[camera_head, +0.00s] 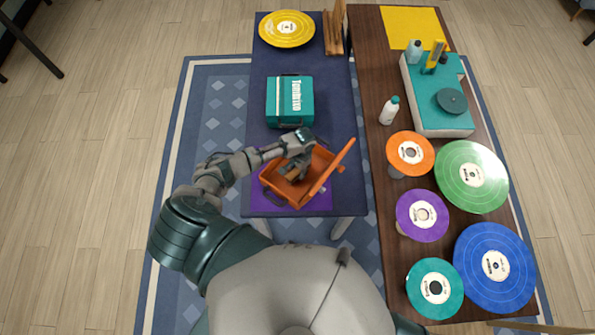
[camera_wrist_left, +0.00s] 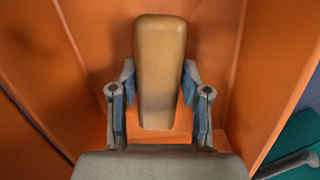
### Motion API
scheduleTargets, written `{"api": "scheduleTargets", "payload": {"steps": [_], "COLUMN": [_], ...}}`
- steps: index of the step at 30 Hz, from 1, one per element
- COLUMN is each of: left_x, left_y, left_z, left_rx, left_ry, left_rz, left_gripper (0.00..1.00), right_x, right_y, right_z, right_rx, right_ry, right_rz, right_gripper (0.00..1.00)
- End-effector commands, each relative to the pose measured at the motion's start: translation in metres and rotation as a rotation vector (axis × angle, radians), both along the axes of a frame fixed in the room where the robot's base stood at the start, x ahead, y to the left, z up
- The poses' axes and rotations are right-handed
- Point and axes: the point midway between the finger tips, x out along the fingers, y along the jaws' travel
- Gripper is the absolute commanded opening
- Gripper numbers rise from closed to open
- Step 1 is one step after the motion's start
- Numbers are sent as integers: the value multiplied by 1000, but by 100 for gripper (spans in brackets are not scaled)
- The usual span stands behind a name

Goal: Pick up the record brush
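The record brush (camera_wrist_left: 160,65), a tan wooden piece with a rounded top end, shows in the left wrist view. It lies inside the open orange case (camera_head: 275,184), between the two fingers of my left gripper (camera_wrist_left: 160,100). The fingers stand on either side of it, with gaps visible beside its narrower lower part, so the gripper looks open around it. In the head view my left gripper (camera_head: 294,170) reaches down into the case and hides most of the brush. My right gripper is not in view.
The case's raised lid (camera_head: 334,167) stands on its right side. A teal case (camera_head: 283,102) sits behind it on the dark table. The wooden table to the right holds a white bottle (camera_head: 389,112), a turntable (camera_head: 427,108) and several coloured records (camera_head: 472,178).

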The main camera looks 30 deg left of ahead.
Motion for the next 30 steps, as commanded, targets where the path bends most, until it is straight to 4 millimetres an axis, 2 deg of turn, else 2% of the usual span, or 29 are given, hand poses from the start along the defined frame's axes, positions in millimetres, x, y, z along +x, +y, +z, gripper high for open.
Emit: {"api": "scheduleTargets", "payload": {"steps": [1, 3, 4, 13, 17, 24, 30], "left_x": [0, 0, 0, 0, 1, 1, 1], "left_y": [0, 0, 0, 0, 1, 0, 0], "left_z": [0, 0, 0, 5, 27, 77, 98], "left_rx": [0, 0, 0, 0, 0, -1, 0], "left_ry": [0, 0, 0, 0, -3, -3, -1], "left_rz": [0, 0, 0, 0, 0, -2, 0], "left_gripper": [26, 8, 5, 4, 4, 4, 4], "right_x": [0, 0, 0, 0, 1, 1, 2], "right_y": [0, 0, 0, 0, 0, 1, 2], "right_z": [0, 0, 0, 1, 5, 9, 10], "right_rx": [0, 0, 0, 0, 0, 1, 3], "right_ry": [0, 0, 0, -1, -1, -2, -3], "right_rz": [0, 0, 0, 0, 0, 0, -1], "right_gripper": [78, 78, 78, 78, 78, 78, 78]}}
